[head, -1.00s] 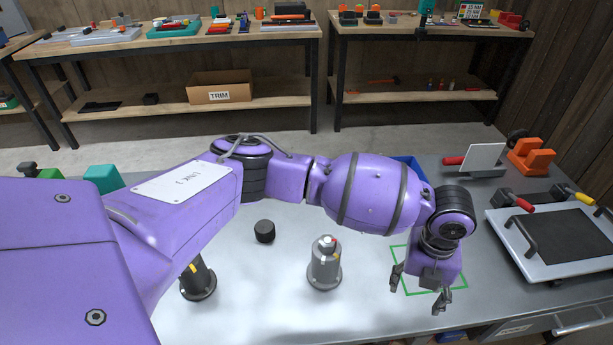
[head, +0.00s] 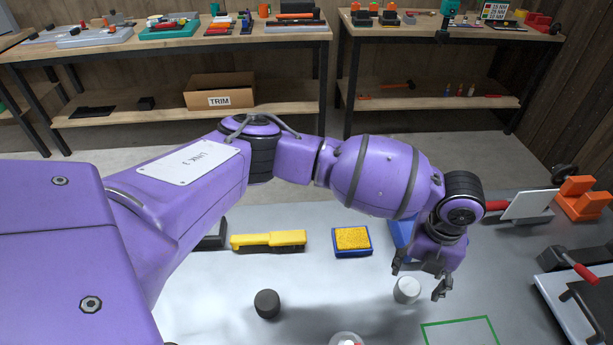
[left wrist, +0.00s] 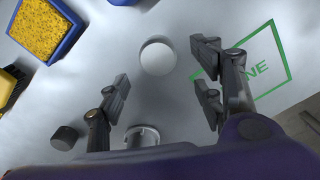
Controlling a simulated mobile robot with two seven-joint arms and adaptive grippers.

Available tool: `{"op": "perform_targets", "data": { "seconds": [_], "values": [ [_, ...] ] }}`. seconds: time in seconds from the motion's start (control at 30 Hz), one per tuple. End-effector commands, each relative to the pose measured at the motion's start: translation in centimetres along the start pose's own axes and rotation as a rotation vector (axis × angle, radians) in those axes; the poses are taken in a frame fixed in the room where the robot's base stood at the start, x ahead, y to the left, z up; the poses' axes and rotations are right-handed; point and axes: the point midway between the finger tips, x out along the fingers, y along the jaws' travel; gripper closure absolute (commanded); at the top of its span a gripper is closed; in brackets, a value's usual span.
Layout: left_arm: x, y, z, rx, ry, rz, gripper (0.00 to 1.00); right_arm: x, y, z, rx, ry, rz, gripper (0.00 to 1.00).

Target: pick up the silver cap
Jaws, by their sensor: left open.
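The silver cap (head: 407,289) is a short, pale round cylinder standing on the grey bench, just beside my left gripper's fingers in the head view. In the left wrist view the silver cap (left wrist: 158,57) lies ahead, roughly between the finger lines. My left gripper (head: 420,281) is open and empty, pointing down; its spread fingers (left wrist: 162,75) also show in the wrist view. I see no contact with the cap; the height gap is hard to judge. My right gripper is not in view.
A black cap (head: 267,303) stands to the left. A yellow brush (head: 268,241) and a blue-rimmed tray with a yellow pad (head: 352,240) lie behind. A post (left wrist: 142,137) is near the gripper. A green outlined square (head: 460,332) is at front right.

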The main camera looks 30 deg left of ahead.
Motion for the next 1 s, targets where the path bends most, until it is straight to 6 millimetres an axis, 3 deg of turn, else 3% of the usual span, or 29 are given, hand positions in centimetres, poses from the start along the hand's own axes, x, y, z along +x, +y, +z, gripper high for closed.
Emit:
{"op": "perform_targets", "data": {
  "seconds": [0.5,0.8,1.0],
  "values": [
    [7.0,0.9,0.3,-0.002,0.007,0.003,0.39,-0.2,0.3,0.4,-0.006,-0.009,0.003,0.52],
    [7.6,0.9,0.3,-0.002,0.006,0.002,0.39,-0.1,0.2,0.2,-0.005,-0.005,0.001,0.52],
    [7.5,0.8,0.4,-0.001,0.005,0.002,0.63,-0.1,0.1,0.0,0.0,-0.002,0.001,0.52]
  ]
}}
